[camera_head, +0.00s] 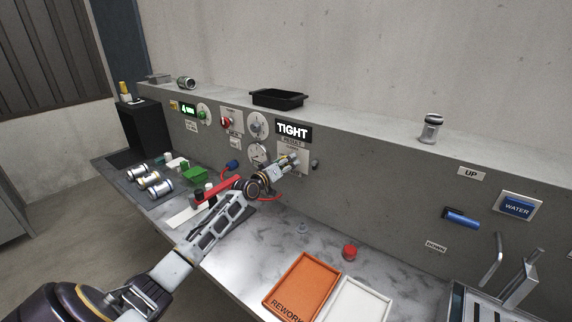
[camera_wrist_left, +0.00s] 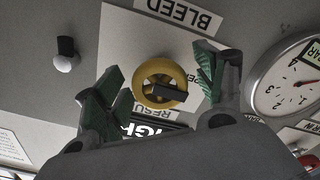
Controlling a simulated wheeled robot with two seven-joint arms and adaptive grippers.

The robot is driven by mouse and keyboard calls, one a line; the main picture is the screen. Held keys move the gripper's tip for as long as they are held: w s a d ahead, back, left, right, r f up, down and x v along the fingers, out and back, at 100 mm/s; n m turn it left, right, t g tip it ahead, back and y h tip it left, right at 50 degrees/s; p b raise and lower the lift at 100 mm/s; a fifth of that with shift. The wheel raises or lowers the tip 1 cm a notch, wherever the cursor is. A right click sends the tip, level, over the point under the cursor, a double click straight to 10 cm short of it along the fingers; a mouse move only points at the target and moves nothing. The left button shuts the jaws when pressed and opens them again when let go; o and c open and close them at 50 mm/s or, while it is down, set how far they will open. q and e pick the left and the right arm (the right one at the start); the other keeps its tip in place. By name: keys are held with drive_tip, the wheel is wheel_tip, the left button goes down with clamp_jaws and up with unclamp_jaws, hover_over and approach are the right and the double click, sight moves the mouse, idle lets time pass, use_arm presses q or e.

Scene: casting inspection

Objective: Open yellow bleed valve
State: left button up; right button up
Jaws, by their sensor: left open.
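The yellow bleed valve (camera_wrist_left: 152,73) is a round yellow wheel with a dark bar across it, on a pale plate marked "BLEED" in the left wrist view, which looks upside down. My left gripper (camera_wrist_left: 160,80) is open, with green-padded fingers on either side of the wheel. I see no clear contact. In the head view, my left gripper (camera_head: 291,161) reaches the wall panel just below the "TIGHT" display (camera_head: 294,131) and mostly hides the valve. My right gripper does not show.
A pressure gauge (camera_wrist_left: 287,82) and a dark-stemmed white knob (camera_wrist_left: 65,56) flank the valve. On the bench are a green block (camera_head: 195,174), metal castings (camera_head: 149,180), a red button (camera_head: 349,252) and an orange "REWORK" tray (camera_head: 277,303). A black tray (camera_head: 277,98) sits on the ledge.

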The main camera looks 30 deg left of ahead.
use_arm(q)
drive_tip(key=shift+s, duration=0.1)
drive_tip(key=shift+s, duration=0.1)
drive_tip(key=s, duration=1.1)
drive_tip(key=shift+s+a, duration=0.25)
drive_tip(key=shift+a, duration=0.2)
idle(0.6)
idle(0.7)
